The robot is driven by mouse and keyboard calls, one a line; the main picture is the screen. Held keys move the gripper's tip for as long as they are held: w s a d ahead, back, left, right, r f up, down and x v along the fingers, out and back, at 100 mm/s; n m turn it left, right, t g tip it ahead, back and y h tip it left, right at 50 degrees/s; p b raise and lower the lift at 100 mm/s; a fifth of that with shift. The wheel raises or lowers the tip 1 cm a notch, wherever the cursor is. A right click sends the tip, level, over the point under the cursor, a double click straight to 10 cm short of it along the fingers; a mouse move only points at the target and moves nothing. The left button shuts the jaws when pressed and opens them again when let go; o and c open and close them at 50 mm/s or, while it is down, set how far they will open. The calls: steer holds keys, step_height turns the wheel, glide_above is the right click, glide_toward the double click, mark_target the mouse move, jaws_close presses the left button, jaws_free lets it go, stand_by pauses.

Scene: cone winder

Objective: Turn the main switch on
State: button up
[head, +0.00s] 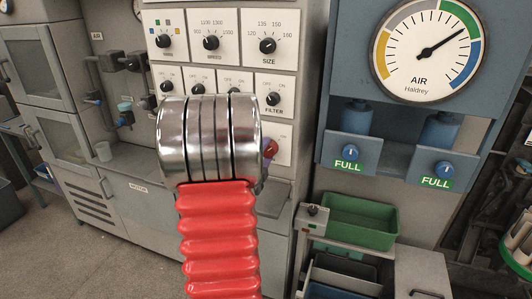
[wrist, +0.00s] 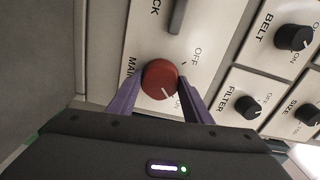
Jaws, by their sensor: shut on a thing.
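The main switch is a round red knob (wrist: 160,79) on a pale panel, with the letters MAIN beside it. It also shows in the head view (head: 270,147), partly behind my arm. The purple fingers of my gripper (wrist: 154,92) stand one on each side of the knob and are shut on it. The knob's white mark is at its lower right in the wrist view, towards the partly covered ON label; OFF is further up and right. In the head view my arm hides most of the gripper.
Black knobs for BELT (wrist: 294,38), FILTER (wrist: 247,107) and SIZE (wrist: 307,113) sit close by on the panel. Grey cabinets stand at the left.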

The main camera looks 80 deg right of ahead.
steer(key=shift+s+a+f+m, duration=0.1)
steer(key=shift+f+m, duration=0.2)
steer(key=shift+m, duration=0.3)
steer(key=o, duration=1)
steer(key=shift+r, duration=0.1)
steer(key=shift+o, duration=0.3)
steer(key=shift+r, duration=0.1)
steer(key=w+a, duration=0.1)
steer(key=a, duration=1)
steer(key=shift+a, duration=0.4)
